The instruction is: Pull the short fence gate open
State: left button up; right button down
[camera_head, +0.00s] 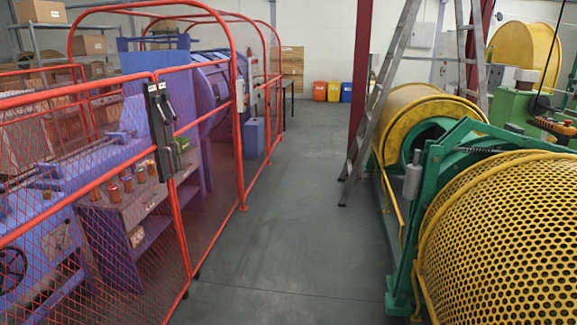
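A red tubular fence with mesh panels (60,160) runs along the left side in front of a blue machine. A black latch or handle block (160,118) sits on the upright where two fence sections meet. The section to the right of that block (208,210) stands in line with the fence and looks closed. I cannot tell for certain which section is the short gate. Neither of my grippers shows in the head view.
A grey floor aisle (285,250) is clear between fence and machines. A stepladder (378,100) leans by a dark red column (360,80). A yellow perforated guard (510,240) with a green frame fills the right. Colored bins (333,92) stand at the back.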

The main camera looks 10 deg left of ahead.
aim_at(153, 100)
jog(key=i, duration=1.75)
